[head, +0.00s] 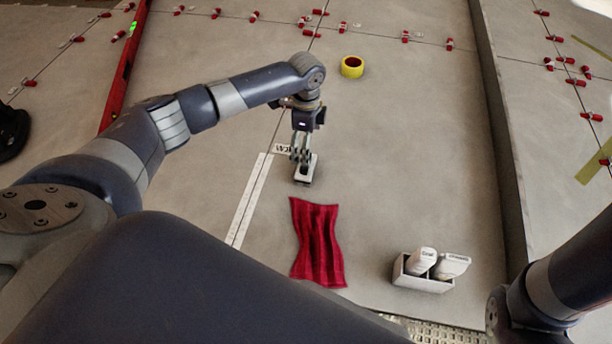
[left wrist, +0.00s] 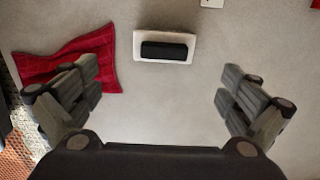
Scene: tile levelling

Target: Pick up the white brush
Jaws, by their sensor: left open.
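The white brush (head: 304,176) lies on the grey tile floor just beyond the red cloth in the head view. In the left wrist view the brush (left wrist: 140,48) shows as a white block with a black bar on top. My left gripper (head: 301,157) points down at the brush and partly covers it in the head view. In the left wrist view my left gripper (left wrist: 160,78) is open and empty, its fingers wide apart, with the brush ahead between them. I cannot tell the exact height gap. My right arm shows at lower right, but its gripper is out of view.
The red cloth (head: 318,243) lies close to the brush. A white strip (head: 249,200) and a small label card (head: 282,149) lie to the left. A grey box (head: 422,283) holds white bottles at lower right. A yellow tape roll (head: 352,66) and several red clips stand farther back.

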